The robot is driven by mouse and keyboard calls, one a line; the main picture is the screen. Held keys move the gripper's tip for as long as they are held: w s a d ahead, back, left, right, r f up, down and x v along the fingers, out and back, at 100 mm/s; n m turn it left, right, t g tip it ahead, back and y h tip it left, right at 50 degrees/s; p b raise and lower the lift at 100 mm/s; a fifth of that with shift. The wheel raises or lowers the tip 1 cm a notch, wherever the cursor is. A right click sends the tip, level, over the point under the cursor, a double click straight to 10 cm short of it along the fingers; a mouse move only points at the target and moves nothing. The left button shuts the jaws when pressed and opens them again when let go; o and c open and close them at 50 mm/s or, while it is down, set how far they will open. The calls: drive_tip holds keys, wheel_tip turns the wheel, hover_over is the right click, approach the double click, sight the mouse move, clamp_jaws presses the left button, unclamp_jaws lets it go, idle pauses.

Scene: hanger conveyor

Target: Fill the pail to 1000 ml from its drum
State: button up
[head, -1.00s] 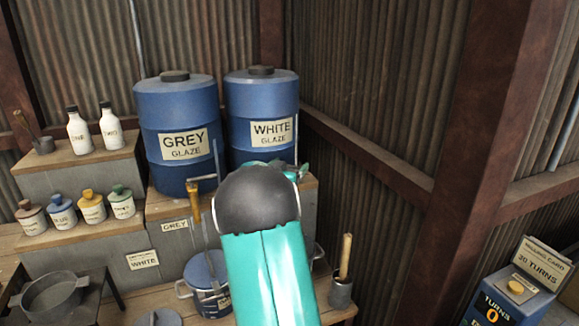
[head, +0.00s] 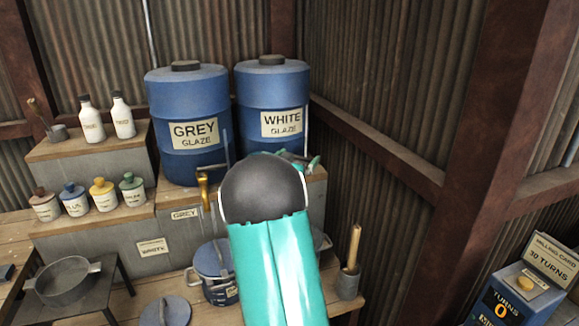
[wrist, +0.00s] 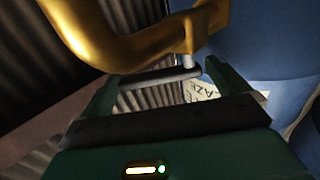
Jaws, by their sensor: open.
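The grey glaze drum (head: 188,88) and the white glaze drum (head: 272,80) stand side by side on a shelf. The grey drum's brass tap (head: 204,190) hangs over its front. A blue pail (head: 220,290) stands below, partly hidden by my arm. Part of another pail (head: 323,240) shows behind my arm. My gripper (head: 298,158) is in front of the white drum's base, mostly hidden by my arm. In the wrist view my gripper (wrist: 160,82) is open near a brass tap (wrist: 110,40), with a dark bar on a grey stem (wrist: 188,62) between its fingers. I cannot tell whether they touch.
Bottles (head: 92,122) and small jars (head: 103,193) stand on the left steps. A pan (head: 62,280) sits on a stand, with a round lid (head: 165,312) nearby. A holder with a wooden handle (head: 348,282) is right of my arm. A turns counter (head: 515,290) is at lower right.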

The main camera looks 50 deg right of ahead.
drive_tip(key=v, duration=1.3)
